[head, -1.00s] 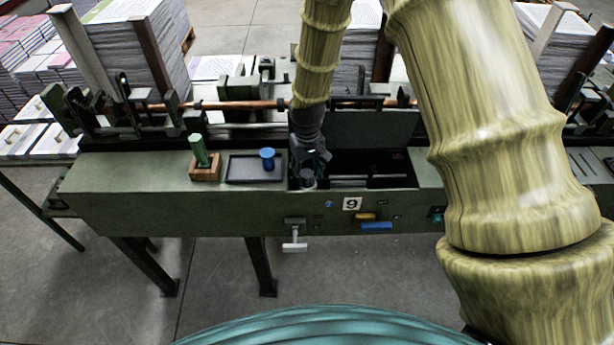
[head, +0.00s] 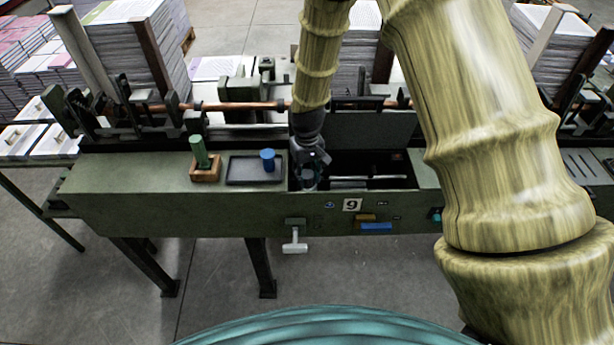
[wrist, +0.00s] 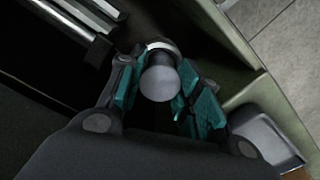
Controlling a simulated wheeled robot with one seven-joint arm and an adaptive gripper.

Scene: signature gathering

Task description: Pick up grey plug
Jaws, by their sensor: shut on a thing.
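The grey plug (wrist: 160,82) has a rounded pale end and shows in the middle of the wrist view. My gripper (wrist: 157,95) has its teal-padded fingers on either side of it and is shut on it. In the head view, my gripper (head: 309,178) points down into the left end of the open compartment in the green machine. The plug is mostly hidden by the fingers there. A lighter ring shows around the plug's far end in the wrist view.
A blue plug (head: 268,160) is in a dark shallow tray (head: 243,178) left of my gripper. A green peg (head: 200,152) stands in a wooden block (head: 205,173). The compartment holds metal rods (head: 370,178); its raised lid (head: 370,128) stands behind.

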